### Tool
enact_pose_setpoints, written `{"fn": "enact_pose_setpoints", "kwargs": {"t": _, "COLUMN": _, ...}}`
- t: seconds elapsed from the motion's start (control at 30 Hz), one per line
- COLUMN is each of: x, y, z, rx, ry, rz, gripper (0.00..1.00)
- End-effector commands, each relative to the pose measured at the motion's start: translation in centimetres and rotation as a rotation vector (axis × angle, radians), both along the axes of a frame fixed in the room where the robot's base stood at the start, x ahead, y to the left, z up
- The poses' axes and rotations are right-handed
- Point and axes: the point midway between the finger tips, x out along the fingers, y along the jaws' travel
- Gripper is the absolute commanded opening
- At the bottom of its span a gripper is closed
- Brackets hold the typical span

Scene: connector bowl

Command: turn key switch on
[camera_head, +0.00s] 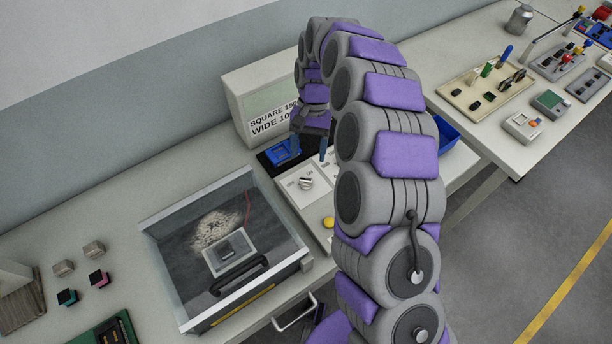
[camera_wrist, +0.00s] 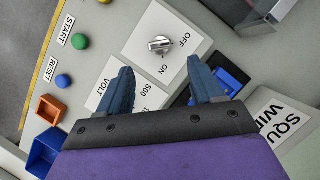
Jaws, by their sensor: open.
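The key switch (camera_wrist: 160,45) is a small silver knob on a white plate, with OFF printed to its right and ON printed below it in the wrist view. Its grip bar looks roughly level there, but which label it points to I cannot tell for sure. In the head view the switch (camera_head: 306,183) sits on the light panel left of my arm. My gripper (camera_wrist: 162,74) is open, with blue fingers apart and nothing between them. The knob lies just beyond the fingertips, not touching them. In the head view my gripper (camera_head: 309,150) is above the panel, behind the knob.
A green button (camera_wrist: 80,41) and a blue button (camera_wrist: 63,81) lie left of the switch. An orange bin (camera_wrist: 50,109) and a blue bin (camera_wrist: 44,152) are at lower left. A clear-topped box (camera_head: 228,240) stands beside the panel. A labelled display box (camera_head: 235,100) stands behind.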

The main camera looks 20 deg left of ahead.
Motion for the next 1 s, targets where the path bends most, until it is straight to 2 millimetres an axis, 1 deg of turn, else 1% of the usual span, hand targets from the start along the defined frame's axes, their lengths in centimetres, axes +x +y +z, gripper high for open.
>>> {"fn": "enact_pose_setpoints", "kwargs": {"t": 0.03, "x": -0.5, "y": 0.0, "z": -1.1, "rx": -0.001, "ry": 0.003, "rz": 0.001, "gripper": 0.66}}
{"fn": "enact_pose_setpoints", "kwargs": {"t": 0.2, "x": -1.7, "y": -0.2, "z": -4.2, "rx": 0.0, "ry": 0.003, "rz": 0.0, "gripper": 0.66}}
{"fn": "enact_pose_setpoints", "kwargs": {"t": 0.43, "x": -2.9, "y": -0.3, "z": -7.0, "rx": 0.001, "ry": 0.001, "rz": 0.0, "gripper": 0.66}}
{"fn": "enact_pose_setpoints", "kwargs": {"t": 0.6, "x": -3.2, "y": -0.3, "z": -7.9, "rx": 0.002, "ry": -0.001, "rz": -0.002, "gripper": 0.66}}
{"fn": "enact_pose_setpoints", "kwargs": {"t": 0.87, "x": -3.2, "y": -0.3, "z": -7.9, "rx": 0.003, "ry": -0.002, "rz": -0.002, "gripper": 0.66}}
{"fn": "enact_pose_setpoints", "kwargs": {"t": 0.9, "x": -3.2, "y": -0.3, "z": -7.9, "rx": 0.003, "ry": -0.002, "rz": -0.002, "gripper": 0.65}}
{"fn": "enact_pose_setpoints", "kwargs": {"t": 1.0, "x": -3.2, "y": -0.3, "z": -7.9, "rx": 0.003, "ry": -0.002, "rz": -0.002, "gripper": 0.55}}
